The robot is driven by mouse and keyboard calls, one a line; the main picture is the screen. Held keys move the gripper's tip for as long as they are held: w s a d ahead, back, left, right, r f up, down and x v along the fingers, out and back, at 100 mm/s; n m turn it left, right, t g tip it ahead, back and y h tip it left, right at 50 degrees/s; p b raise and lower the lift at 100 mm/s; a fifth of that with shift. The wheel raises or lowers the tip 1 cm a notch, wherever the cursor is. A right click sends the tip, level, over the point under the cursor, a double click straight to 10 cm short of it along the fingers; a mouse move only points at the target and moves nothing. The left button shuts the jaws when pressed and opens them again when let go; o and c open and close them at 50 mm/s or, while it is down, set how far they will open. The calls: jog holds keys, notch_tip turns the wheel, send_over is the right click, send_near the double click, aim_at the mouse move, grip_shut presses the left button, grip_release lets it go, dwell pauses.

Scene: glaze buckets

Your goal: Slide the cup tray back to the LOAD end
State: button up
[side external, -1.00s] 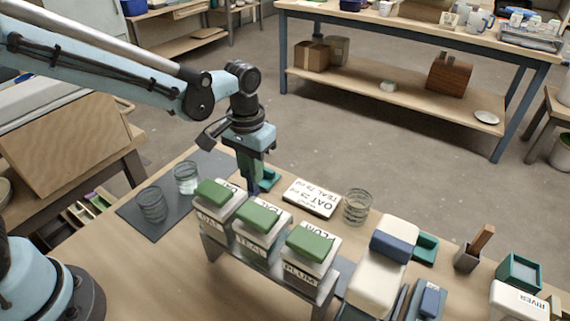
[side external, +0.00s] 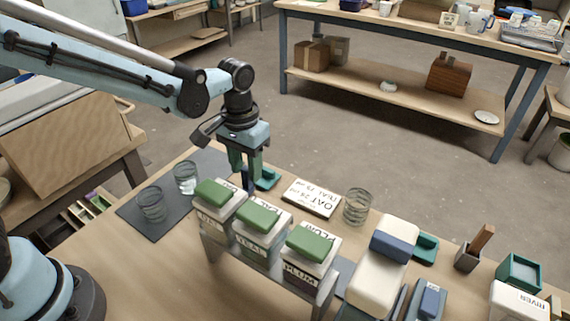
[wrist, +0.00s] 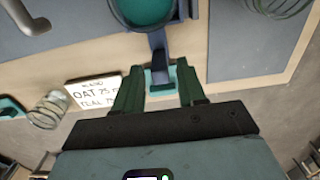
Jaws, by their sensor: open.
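My gripper (side external: 247,178) is open, pointing down behind the row of green-lidded containers. In the wrist view, its two green fingers (wrist: 160,76) stand on either side of a small teal block (wrist: 160,82) joined to a dark blue bar (wrist: 157,45). The bar runs up to a round dark cup with a teal inside (wrist: 146,10), cut off by the top edge. A teal piece (side external: 267,179) also shows just right of the fingers in the side view. The containers hide the rest of the tray, and I cannot tell whether the fingers touch the block.
White containers with green lids (side external: 258,219) stand on a raised rack in front of my gripper. A lettered card (side external: 311,198) and a glass jar (side external: 357,207) are to the right. Two glasses (side external: 185,178) stand on a grey mat (side external: 172,222) to the left.

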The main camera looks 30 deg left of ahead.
jog(key=shift+r, duration=3.45)
jog(key=shift+s+r, duration=0.1)
jog(key=shift+s+a+r, duration=0.2)
jog(key=shift+a, duration=0.05)
jog(key=s+a+r+t, duration=0.1)
jog(key=s+a+t, duration=0.6)
jog(key=s, duration=0.3)
jog(key=shift+s+a, duration=0.4)
jog(key=shift+a, duration=0.1)
